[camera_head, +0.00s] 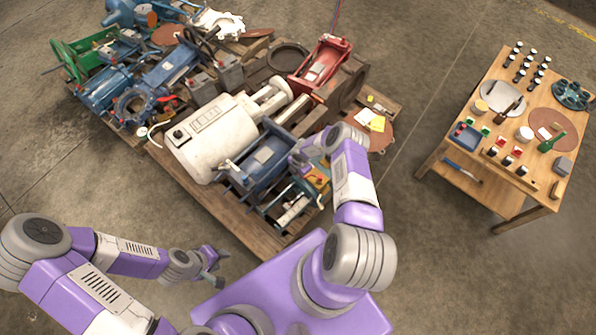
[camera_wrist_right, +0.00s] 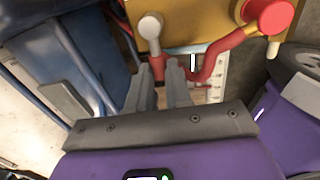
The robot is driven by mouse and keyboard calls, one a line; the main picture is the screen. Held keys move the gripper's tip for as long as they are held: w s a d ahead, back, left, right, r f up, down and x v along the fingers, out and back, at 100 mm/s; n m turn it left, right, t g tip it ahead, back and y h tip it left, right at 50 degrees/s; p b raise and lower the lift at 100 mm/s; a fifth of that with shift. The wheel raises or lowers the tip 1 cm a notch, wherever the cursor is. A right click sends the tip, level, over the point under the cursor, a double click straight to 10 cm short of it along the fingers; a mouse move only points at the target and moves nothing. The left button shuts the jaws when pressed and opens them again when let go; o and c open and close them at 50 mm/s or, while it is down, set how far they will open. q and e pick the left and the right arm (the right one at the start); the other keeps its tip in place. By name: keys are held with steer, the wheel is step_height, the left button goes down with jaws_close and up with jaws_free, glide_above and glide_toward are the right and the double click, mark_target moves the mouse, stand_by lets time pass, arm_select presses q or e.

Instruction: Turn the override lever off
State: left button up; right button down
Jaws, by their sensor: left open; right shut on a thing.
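The red override lever (camera_wrist_right: 212,68) shows in the right wrist view, running down and left from a round red hub (camera_wrist_right: 270,14) on a yellow housing (camera_wrist_right: 190,18). My right gripper (camera_wrist_right: 159,72) is shut on the lever, its two grey fingers close together over the lever's lower left part. The fingers hide part of the lever. In the head view the yellow housing (camera_head: 319,177) sits at the pallet's near right edge, and my right arm partly covers it. My left gripper (camera_head: 216,267) is open and empty, off the pallet at lower left.
A wooden pallet (camera_head: 235,222) carries a cream motor (camera_head: 212,137), blue machinery (camera_head: 268,158) and a red press (camera_head: 322,62) close around the right arm. A wooden table (camera_head: 500,200) with small items stands at right. The floor between is clear.

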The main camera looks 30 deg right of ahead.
steer(key=c, duration=1.1)
jaws_free()
steer(key=shift+o, duration=0.2)
step_height(320, 180, up, 8)
steer(key=p, duration=0.3)
steer(key=shift+s+f+p, duration=0.2)
steer(key=shift+s+p, duration=0.2)
